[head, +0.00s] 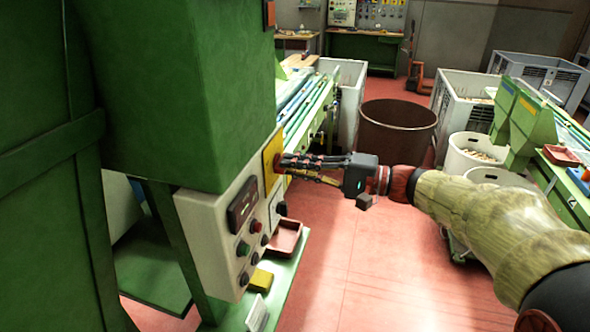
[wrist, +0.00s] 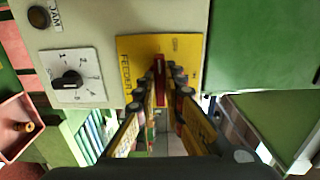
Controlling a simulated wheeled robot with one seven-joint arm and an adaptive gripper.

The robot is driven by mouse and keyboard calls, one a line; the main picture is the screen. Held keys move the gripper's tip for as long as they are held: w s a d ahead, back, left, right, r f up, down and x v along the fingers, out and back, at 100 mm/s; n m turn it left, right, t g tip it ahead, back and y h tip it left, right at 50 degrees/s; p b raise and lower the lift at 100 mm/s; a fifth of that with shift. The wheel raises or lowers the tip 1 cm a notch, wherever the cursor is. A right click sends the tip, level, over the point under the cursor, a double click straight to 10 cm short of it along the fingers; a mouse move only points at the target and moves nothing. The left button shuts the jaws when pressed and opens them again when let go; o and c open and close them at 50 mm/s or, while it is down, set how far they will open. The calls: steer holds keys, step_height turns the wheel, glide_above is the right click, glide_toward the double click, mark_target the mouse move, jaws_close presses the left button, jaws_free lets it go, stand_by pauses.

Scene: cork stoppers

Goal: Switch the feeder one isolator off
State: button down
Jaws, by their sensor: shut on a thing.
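The feeder one isolator is a red handle (wrist: 160,72) on a yellow plate (wrist: 130,48) lettered FEEDER. The plate also shows in the head view (head: 268,150), on the side of the grey control box under the green machine. My gripper (head: 284,165) reaches it from the right. In the wrist view my gripper (wrist: 160,88) has its two fingers on either side of the red handle, shut on it. The handle looks upright in the wrist picture. The fingers hide part of the plate's lower edge, and the position marks are too small to read.
The control box (head: 220,215) carries several buttons. A white rotary dial (wrist: 88,62) sits left of the plate in the wrist view. A red tray (head: 286,238) is below. A brown bin (head: 397,135) stands behind my gripper. The red floor (head: 350,270) is open under my arm.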

steer(key=shift+f, duration=0.1)
steer(key=c, duration=1.9)
jaws_free()
steer(key=shift+d, duration=0.15)
steer(key=v, duration=1.1)
steer(key=shift+s+d, duration=0.2)
steer(key=shift+d, duration=0.15)
